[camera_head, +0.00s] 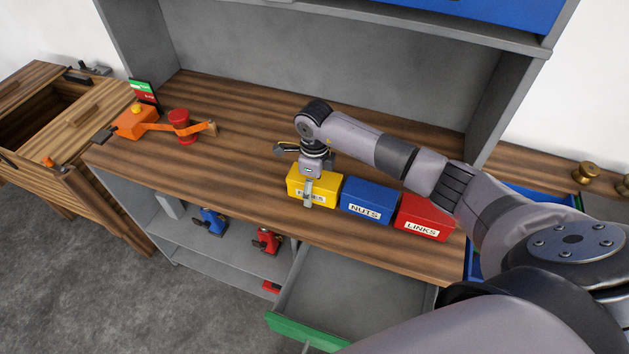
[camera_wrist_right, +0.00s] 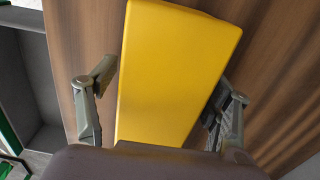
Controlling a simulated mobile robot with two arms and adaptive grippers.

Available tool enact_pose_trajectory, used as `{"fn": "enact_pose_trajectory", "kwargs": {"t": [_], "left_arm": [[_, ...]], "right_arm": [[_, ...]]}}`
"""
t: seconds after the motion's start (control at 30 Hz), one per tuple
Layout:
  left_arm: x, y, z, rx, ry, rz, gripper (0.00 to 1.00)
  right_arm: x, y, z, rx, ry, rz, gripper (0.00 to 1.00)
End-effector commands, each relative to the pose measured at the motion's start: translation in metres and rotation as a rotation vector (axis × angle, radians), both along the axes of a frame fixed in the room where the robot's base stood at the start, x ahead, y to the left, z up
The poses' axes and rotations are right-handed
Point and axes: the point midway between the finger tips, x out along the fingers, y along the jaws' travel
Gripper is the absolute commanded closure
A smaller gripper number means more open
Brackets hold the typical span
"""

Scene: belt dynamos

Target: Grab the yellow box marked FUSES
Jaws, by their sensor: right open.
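The yellow box (camera_head: 299,190) marked FUSES stands on the wooden bench top, leftmost in a row of three boxes. My right gripper (camera_head: 311,186) is over it from above, and one finger crosses the front face over part of the label. In the right wrist view the yellow box (camera_wrist_right: 172,75) lies between the two open fingers of my right gripper (camera_wrist_right: 160,95). A gap shows between the left finger and the box; the right finger is close to the other side, and I cannot tell if it touches. My left gripper is not in view.
A blue NUTS box (camera_head: 368,199) and a red LINKS box (camera_head: 425,217) stand just right of the yellow box. A grey drawer with a green front (camera_head: 305,333) is open below. An orange device (camera_head: 135,122) and a red spool (camera_head: 181,125) are at the left; bench between is clear.

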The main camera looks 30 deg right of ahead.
Motion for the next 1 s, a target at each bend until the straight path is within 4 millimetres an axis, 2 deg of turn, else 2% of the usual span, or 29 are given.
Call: {"fn": "enact_pose_trajectory", "kwargs": {"t": [0.27,1.0], "left_arm": [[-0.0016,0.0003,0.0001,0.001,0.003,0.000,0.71],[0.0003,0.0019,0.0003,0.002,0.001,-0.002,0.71]], "right_arm": [[-0.0001,0.0001,-0.0035,0.000,0.000,0.001,0.27],[0.0000,0.0000,-0.0029,0.000,0.000,0.001,0.77]]}}
